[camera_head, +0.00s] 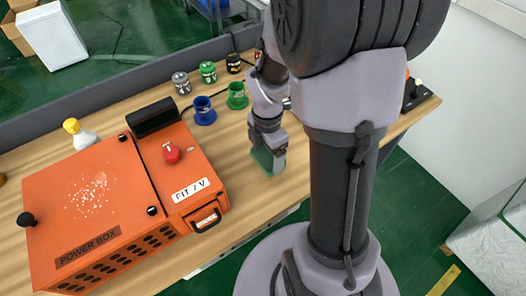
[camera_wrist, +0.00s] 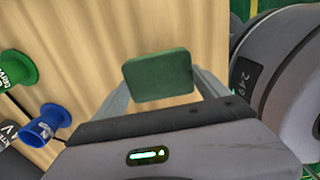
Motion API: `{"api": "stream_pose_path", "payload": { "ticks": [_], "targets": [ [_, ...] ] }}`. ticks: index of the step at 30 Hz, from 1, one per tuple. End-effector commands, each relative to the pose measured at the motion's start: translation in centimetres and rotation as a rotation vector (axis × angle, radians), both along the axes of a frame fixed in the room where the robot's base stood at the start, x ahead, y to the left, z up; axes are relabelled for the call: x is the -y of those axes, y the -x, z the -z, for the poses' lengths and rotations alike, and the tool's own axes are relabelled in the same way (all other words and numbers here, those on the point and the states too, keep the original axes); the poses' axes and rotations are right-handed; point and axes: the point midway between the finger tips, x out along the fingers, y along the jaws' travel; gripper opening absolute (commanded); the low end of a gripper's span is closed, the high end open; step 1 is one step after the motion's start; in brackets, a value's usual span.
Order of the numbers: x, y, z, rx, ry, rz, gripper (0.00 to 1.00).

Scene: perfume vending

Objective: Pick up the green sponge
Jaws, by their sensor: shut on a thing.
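The green sponge (camera_wrist: 158,77) is a flat, rounded block between the two fingers of my gripper (camera_wrist: 160,88) in the wrist view. My gripper is shut on it. In the head view, the sponge (camera_head: 268,160) shows at the tip of my gripper (camera_head: 270,152), over the wooden table near its front edge. Part of the sponge is hidden by the fingers. I cannot tell whether it still touches the table top.
An orange power box (camera_head: 110,205) with a red button (camera_head: 171,153) stands to the left. Blue (camera_head: 204,111) and green (camera_head: 237,96) spools and several small jars stand behind my gripper. A white bottle with a yellow cap (camera_head: 80,135) is behind the box. Bare wooden table (camera_head: 232,150) lies between box and gripper.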

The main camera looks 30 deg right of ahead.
Motion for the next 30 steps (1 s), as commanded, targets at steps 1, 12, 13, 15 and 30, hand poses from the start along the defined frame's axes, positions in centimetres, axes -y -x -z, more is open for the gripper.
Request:
{"api": "stream_pose_path", "payload": {
  "ticks": [1,12,13,15,30],
  "targets": [
    [0.4,1.1,-0.3,-0.001,-0.001,0.005,0.42],
    [4.2,11.3,-1.3,-0.001,-0.001,0.008,0.42],
    [4.5,11.8,-1.0,0.002,0.002,0.007,0.42],
    [4.9,12.6,-0.4,0.005,0.004,0.006,0.42],
    [5.2,13.8,-1.2,0.0,0.0,0.001,0.69]
  ]
}}
